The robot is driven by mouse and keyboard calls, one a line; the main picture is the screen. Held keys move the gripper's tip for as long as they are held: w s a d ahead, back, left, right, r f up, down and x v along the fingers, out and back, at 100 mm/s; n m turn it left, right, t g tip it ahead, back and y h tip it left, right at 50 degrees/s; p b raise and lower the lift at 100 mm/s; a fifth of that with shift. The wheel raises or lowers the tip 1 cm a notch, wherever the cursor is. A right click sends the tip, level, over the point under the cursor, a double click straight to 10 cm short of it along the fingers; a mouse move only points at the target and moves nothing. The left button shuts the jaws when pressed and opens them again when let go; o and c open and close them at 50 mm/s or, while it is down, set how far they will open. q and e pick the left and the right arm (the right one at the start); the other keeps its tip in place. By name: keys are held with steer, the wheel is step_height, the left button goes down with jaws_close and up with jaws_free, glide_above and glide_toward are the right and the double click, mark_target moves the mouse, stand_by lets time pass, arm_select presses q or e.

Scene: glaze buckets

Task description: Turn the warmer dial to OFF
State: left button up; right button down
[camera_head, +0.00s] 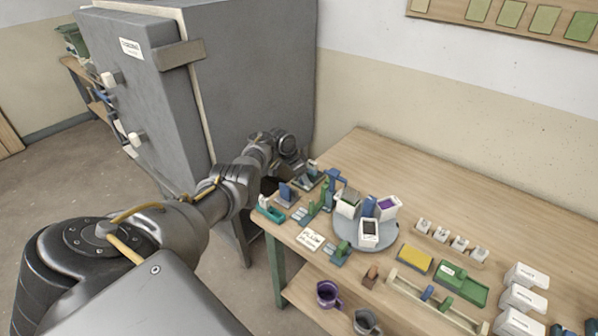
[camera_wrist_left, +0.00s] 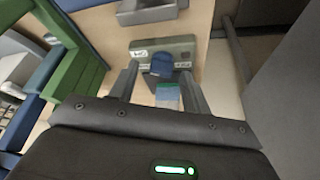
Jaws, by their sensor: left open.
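In the left wrist view a grey-green box (camera_wrist_left: 181,47) has a blue dial (camera_wrist_left: 162,62) on its front, with a small pale label on each side; I take it for the warmer. The label text is too small to read. My left gripper (camera_wrist_left: 159,72) is open, its two fingers pointing at the box, one on either side of the dial in the picture. I cannot tell whether they touch it. In the head view my left gripper (camera_head: 297,166) is over the back left end of the table, and it and the arm hide much there. My right gripper is out of view.
A grey cabinet (camera_head: 262,75) stands close beside my left arm. Green and blue racks stand near the gripper on the wooden table (camera_head: 400,165). A grey round turntable (camera_head: 345,232) carries several containers. A yellow sponge (camera_head: 414,259) and white boxes lie further right. The table's back is clear.

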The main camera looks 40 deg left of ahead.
arm_select(q)
steer(key=p+v, duration=0.3)
steer(key=v, duration=0.7)
steer(key=shift+r+p, duration=0.25)
steer(key=shift+p, duration=0.1)
